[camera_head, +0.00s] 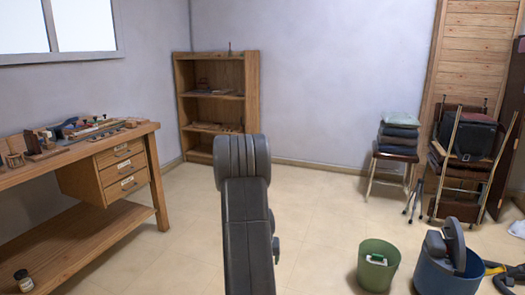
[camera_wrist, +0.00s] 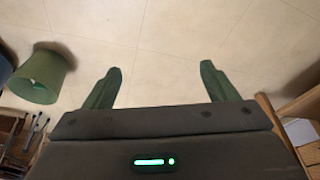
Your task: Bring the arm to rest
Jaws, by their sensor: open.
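My gripper (camera_wrist: 158,82) shows in the wrist view with its two green fingers spread apart. It is open and nothing is between the fingers; bare floor tiles lie beyond them. In the head view my dark grey arm (camera_head: 247,225) rises from the bottom middle of the picture. It ends in a rounded joint in front of the wooden shelf unit.
A wooden workbench (camera_head: 145,191) with tools and drawers stands at the left. A shelf unit (camera_head: 254,95) stands at the back. A green bucket (camera_head: 370,277), a blue bucket (camera_head: 430,280) and stacked chairs (camera_head: 395,157) are at the right. The middle floor is clear.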

